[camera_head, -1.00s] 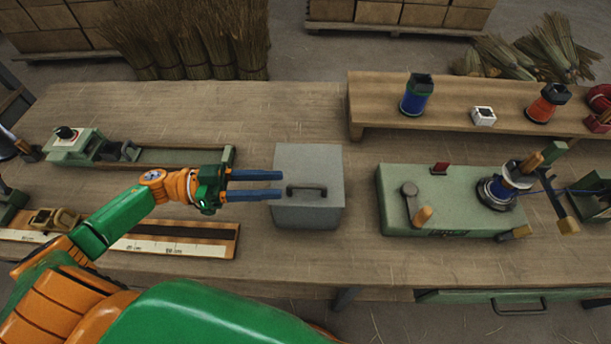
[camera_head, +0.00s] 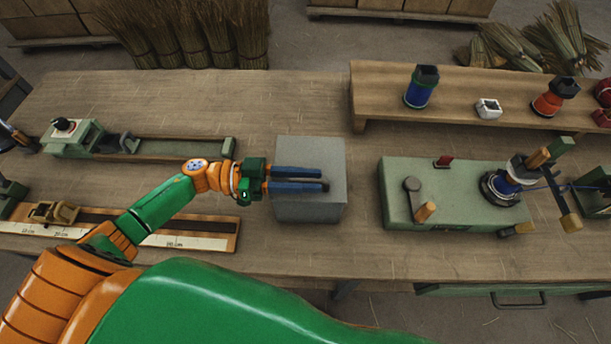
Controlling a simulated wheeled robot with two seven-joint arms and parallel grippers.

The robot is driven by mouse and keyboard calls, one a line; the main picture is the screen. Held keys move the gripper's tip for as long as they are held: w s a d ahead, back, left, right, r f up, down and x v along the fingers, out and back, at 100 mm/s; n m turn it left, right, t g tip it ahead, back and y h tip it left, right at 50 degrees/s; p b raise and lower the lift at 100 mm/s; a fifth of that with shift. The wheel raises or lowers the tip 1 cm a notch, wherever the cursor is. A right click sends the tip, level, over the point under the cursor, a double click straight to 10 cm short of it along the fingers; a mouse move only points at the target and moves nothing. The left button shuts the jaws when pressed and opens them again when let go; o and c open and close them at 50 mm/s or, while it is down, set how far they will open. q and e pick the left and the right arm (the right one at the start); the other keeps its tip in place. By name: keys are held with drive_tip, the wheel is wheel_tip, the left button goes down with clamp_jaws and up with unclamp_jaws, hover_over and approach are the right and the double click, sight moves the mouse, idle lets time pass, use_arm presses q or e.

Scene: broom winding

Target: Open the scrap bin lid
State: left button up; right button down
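The scrap bin (camera_head: 311,207) is a grey box on the workbench, near the middle of the view. Its flat lid (camera_head: 310,151) is down on top. My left gripper (camera_head: 324,180) comes in from the left, over the front part of the lid. Its two blue fingers point right and are parted by a narrow gap. The lid's dark handle is almost wholly hidden behind the fingers; only a dark bit shows at their tips. I cannot tell whether the fingers touch the handle. My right gripper is not in view.
A green winding machine (camera_head: 400,207) stands right of the bin. A raised shelf (camera_head: 450,104) behind it holds blue, white and orange items. A measuring board (camera_head: 190,240) and a green-ended fixture (camera_head: 180,148) lie to the left. The bench behind the bin is clear.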

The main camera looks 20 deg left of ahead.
use_arm(q)
clamp_jaws()
idle(1.2)
